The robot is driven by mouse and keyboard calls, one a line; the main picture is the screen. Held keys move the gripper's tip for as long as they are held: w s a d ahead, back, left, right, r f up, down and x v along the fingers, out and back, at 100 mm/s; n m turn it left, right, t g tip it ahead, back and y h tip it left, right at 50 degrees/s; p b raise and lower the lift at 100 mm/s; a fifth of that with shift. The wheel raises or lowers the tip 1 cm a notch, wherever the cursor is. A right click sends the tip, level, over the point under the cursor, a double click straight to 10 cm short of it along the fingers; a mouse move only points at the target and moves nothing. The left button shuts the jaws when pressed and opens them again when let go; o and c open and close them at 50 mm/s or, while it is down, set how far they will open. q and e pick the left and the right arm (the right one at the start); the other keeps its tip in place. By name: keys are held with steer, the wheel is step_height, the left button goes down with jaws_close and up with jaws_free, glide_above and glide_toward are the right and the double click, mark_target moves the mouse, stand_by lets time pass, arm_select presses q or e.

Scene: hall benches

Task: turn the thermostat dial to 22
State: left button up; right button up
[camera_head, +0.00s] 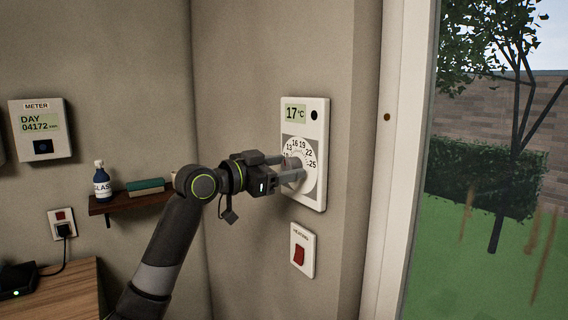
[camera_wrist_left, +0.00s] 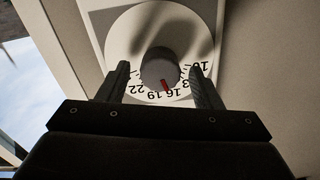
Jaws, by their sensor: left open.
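The thermostat (camera_head: 318,190) is a white panel on the wall, with a display (camera_head: 296,113) reading 17°C. Its round white dial (camera_head: 312,180) carries numbers including 13, 16, 19, 22 and 25. In the left wrist view the grey knob (camera_wrist_left: 158,66) has a red pointer (camera_wrist_left: 165,85) between 16 and 19, nearer 16; the numbers appear upside down. My left gripper (camera_head: 289,170) is at the dial, open, with its fingers on either side of the knob. Gaps appear between fingers and knob in the wrist view. The gripper hides part of the dial in the head view. My right gripper is not in view.
A heating switch (camera_head: 300,251) with a red rocker is below the thermostat. A window frame (camera_head: 395,160) stands at the right. A meter (camera_head: 41,131), a shelf (camera_head: 122,204) with a bottle (camera_head: 101,182), and a socket (camera_head: 63,224) are at the left.

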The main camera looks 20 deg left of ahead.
arm_select(q)
steer(key=shift+w+d, duration=0.1)
steer(key=c, duration=1)
steer(key=shift+m, duration=0.3)
steer(key=shift+f+m+b, duration=0.15)
steer(key=shift+m+b, duration=0.55)
steer(key=shift+m, duration=0.2)
steer(key=m+b, duration=0.1)
steer(key=m, duration=0.2)
steer(key=shift+m+b, duration=0.3)
steer(key=m+b, duration=0.2)
steer(key=m, duration=0.4)
